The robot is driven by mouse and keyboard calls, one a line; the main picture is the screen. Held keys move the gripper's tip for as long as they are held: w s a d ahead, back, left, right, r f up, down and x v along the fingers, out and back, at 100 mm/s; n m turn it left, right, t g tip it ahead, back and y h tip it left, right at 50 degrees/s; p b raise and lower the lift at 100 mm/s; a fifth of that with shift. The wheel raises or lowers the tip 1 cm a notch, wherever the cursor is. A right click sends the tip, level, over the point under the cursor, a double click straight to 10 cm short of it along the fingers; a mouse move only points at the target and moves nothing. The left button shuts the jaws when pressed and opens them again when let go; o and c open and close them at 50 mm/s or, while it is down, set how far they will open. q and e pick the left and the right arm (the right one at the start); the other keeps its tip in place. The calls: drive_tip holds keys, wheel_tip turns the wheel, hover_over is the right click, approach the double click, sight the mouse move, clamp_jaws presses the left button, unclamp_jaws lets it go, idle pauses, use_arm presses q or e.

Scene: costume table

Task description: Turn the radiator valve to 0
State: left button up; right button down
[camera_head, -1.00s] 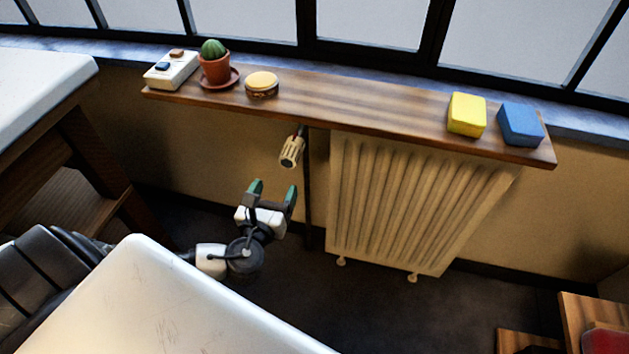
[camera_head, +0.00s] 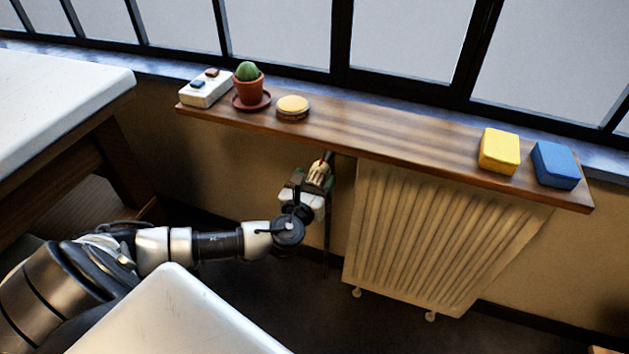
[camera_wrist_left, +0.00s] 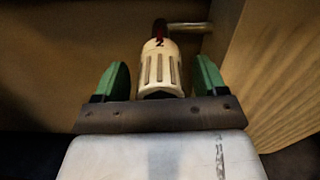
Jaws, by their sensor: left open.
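The cream radiator valve (camera_head: 318,172) sits below the wooden shelf, just left of the radiator (camera_head: 440,235). In the left wrist view the ribbed valve (camera_wrist_left: 160,68) shows a dark "2" near its far end, close to a red mark. My left gripper (camera_head: 311,180) is at the valve. In the left wrist view its green fingers (camera_wrist_left: 160,80) are open, one on each side of the knob, with a gap visible on both sides. My right gripper is not in view.
The wooden shelf (camera_head: 400,142) runs just above the valve. It holds a white switch box (camera_head: 206,92), a potted cactus (camera_head: 249,88), a round tin (camera_head: 293,106), and yellow (camera_head: 500,151) and blue (camera_head: 555,164) blocks. A white tabletop (camera_head: 60,95) stands at left.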

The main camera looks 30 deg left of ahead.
use_arm(q)
drive_tip(key=c, duration=0.9)
drive_tip(key=shift+n, duration=0.3)
